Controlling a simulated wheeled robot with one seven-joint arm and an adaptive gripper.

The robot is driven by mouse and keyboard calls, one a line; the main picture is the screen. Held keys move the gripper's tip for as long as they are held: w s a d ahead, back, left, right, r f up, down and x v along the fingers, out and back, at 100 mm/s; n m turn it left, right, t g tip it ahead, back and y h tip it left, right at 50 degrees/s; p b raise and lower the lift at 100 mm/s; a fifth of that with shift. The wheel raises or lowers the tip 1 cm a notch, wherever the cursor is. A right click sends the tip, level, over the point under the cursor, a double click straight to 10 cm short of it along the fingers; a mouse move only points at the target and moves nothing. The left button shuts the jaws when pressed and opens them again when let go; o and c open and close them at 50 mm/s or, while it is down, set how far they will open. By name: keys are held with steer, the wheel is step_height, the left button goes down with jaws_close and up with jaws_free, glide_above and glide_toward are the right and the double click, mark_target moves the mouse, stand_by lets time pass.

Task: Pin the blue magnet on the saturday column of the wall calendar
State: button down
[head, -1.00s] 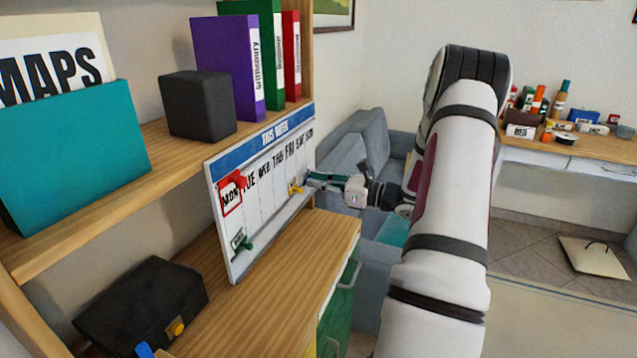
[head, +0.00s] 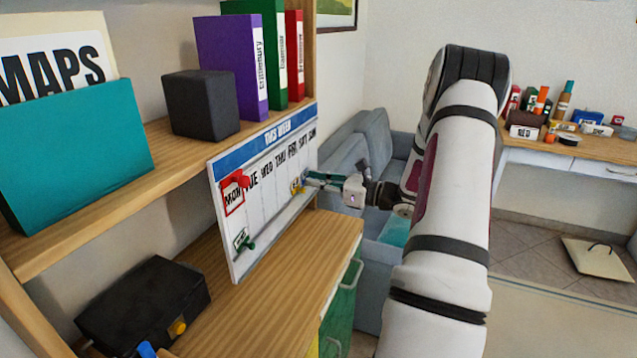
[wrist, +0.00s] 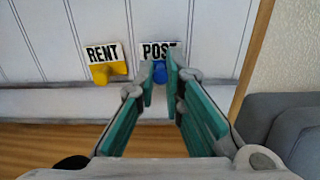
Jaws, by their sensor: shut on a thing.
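The white wall calendar (head: 262,215), with a blue "THIS WEEK" strip and day names, leans upright on the desk. My gripper (wrist: 160,73) has its teal fingers shut on the blue magnet (wrist: 160,76), with the "POST" card (wrist: 150,49) behind it at the board's face. In the wrist view the card lies in the second column from the right edge; headings are out of that view. Whether the magnet touches the board I cannot tell. In the head view my gripper (head: 307,180) reaches the board's right part from the right; its fingers mostly hide the magnet.
A yellow magnet (wrist: 107,73) with a "RENT" card (wrist: 101,54) sits just left of the "POST" card. A shelf (head: 140,180) with binders runs above; a black box (head: 143,305) stands on the desk.

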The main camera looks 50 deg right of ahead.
steer(key=c, duration=1.6)
jaws_free()
steer(key=shift+s+d, duration=0.1)
steer(key=shift+s, duration=0.05)
steer(key=v, duration=1.1)
steer(key=shift+s, duration=0.35)
steer(key=shift+d, duration=0.15)
